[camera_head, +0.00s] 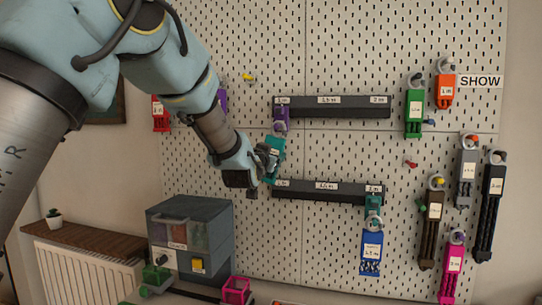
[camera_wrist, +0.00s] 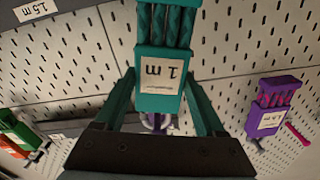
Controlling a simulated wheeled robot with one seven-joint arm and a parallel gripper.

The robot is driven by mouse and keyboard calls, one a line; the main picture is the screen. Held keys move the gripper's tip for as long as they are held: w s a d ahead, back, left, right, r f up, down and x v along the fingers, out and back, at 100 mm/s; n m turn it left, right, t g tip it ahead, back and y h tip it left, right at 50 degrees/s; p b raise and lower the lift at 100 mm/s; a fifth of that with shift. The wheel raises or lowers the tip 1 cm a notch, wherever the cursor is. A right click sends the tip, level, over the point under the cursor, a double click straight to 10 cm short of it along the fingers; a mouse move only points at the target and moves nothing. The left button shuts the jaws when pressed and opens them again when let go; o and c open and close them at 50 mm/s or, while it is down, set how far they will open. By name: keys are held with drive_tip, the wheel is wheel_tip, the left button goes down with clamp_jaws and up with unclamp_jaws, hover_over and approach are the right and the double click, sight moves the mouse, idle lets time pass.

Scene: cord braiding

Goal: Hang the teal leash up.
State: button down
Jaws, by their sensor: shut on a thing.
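The teal leash (camera_head: 275,148) is a braided bundle with a white label reading 1 m. In the head view it is upright in front of the pegboard, just below a purple leash and above the left end of the lower rail. My gripper (camera_head: 267,161) is shut on it. In the wrist view the leash (camera_wrist: 158,100) sits between the fingers of my gripper (camera_wrist: 163,85), its label upside down. A grey ring partly shows past the label end. I cannot tell whether it is on a hook.
The upper rail (camera_head: 345,112) holds the purple leash (camera_head: 281,122) under its 1 m label. The lower rail (camera_head: 325,194) has a teal piece and a blue leash (camera_head: 371,244) at its right end. Several other leashes hang at the right. A grey cabinet (camera_head: 190,243) stands below.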

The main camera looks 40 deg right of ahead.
idle(0.3)
unclamp_jaws()
idle(0.3)
drive_tip(key=b+v, duration=0.3)
drive_tip(key=v, duration=0.3)
idle(0.5)
idle(0.4)
